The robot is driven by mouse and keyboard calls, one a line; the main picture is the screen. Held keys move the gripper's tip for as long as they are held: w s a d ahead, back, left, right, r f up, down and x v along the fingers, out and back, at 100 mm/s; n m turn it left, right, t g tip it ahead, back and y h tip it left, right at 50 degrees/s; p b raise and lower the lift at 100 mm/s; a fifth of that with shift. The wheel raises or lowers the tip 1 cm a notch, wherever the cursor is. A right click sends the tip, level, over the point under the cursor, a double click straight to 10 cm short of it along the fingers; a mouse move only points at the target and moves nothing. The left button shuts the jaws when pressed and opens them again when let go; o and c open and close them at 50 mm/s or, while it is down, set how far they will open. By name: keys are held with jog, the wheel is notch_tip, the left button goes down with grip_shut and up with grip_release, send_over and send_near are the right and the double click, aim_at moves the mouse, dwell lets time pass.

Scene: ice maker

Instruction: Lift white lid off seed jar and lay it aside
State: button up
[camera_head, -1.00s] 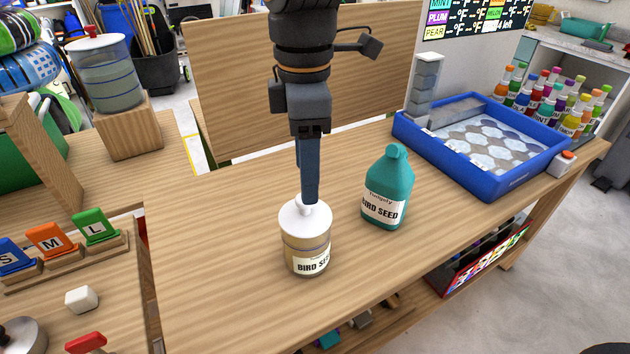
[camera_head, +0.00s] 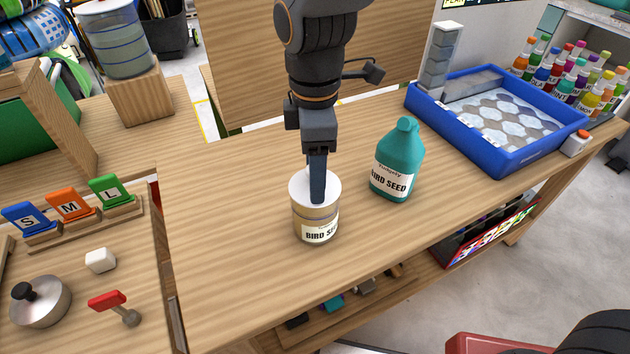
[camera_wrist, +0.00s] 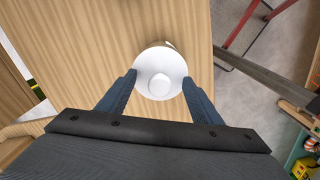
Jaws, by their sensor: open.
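The seed jar (camera_head: 317,229) stands upright on the wooden table, with a "BIRD SEED" label facing the front. Its white lid (camera_head: 301,187) sits on top; in the wrist view the lid (camera_wrist: 150,66) is a round white disc with a raised knob (camera_wrist: 159,86) at its centre. My gripper (camera_head: 317,198) points down over the lid and hides part of it and its knob in the head view. In the wrist view my gripper (camera_wrist: 158,79) is open, with one blue finger on each side of the knob. I cannot tell whether the fingertips touch the lid.
A teal bird seed bottle (camera_head: 398,165) stands close to the right of the jar. A blue tray (camera_head: 497,164) lies further right. The table (camera_head: 230,190) is bare to the left of the jar and in front of it. A wooden panel (camera_head: 230,60) stands behind.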

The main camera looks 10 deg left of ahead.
jog(key=c, duration=1.1)
jog(key=shift+c, duration=0.2)
notch_tip(320, 180, up, 10)
jog(key=shift+r+b, duration=0.1)
jog(key=shift+b, duration=0.65)
